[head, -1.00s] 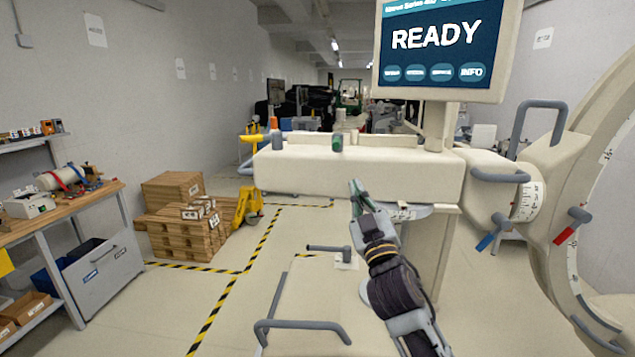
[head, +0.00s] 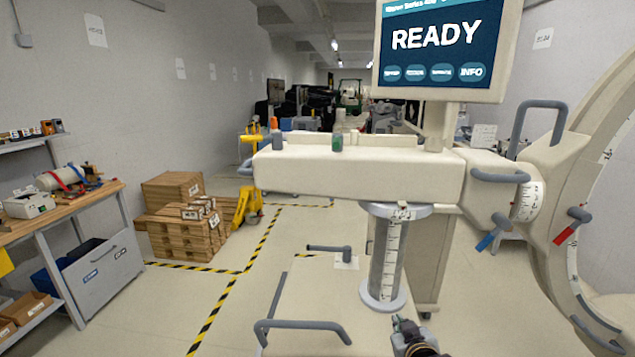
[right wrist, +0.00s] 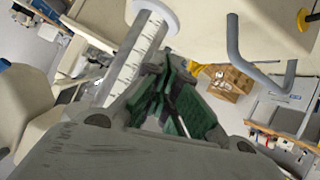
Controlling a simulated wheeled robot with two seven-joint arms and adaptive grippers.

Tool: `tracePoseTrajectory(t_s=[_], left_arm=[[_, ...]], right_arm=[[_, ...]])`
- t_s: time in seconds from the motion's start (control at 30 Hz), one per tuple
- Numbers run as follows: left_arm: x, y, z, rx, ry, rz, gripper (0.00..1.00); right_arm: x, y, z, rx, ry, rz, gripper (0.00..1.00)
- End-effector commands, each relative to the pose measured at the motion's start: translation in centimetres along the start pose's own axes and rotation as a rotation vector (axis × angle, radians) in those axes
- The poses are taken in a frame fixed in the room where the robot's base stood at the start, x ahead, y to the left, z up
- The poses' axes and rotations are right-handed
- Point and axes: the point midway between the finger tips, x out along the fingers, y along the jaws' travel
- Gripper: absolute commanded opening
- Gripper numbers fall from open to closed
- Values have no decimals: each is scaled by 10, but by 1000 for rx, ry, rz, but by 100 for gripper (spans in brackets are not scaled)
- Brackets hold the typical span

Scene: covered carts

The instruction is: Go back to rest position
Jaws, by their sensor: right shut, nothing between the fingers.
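My right gripper (head: 402,326) is low in the head view, at the bottom edge right of the middle. It is in front of the base of the white machine's column (head: 387,265) and looks apart from it. In the right wrist view the green-padded fingers (right wrist: 172,98) are together with nothing between them. The white machine (head: 350,178) stands ahead, with a screen (head: 440,42) reading READY on top. My left gripper is not in view.
A grey handle bar (head: 300,325) stands low in front of the machine. A workbench (head: 85,215) is at the left, with wooden pallets and boxes (head: 180,235) beyond it. A large curved arm (head: 555,230) fills the right side. Open floor lies at centre left.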

Motion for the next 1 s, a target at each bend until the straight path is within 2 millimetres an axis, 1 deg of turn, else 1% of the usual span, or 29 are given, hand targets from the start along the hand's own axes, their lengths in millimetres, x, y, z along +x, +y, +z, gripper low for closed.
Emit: tracePoseTrajectory(t_s=[0.03,0.1,0.27,0.3,0.4,0.5,0.7,1.0], left_arm=[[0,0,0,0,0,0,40],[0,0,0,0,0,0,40],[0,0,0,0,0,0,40],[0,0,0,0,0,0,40],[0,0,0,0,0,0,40],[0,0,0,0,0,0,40],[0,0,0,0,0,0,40],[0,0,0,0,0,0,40]], right_arm=[[-4,-1,19,7,-50,-12,0],[-9,-3,43,14,-121,-28,0],[-27,-8,97,29,-278,-71,0],[-32,-9,111,31,-319,-81,0],[-47,-13,141,37,-412,-110,0],[-61,-15,164,42,-488,-133,0],[-82,-20,194,45,-590,-170,0],[-108,-24,225,49,-702,-211,0]])
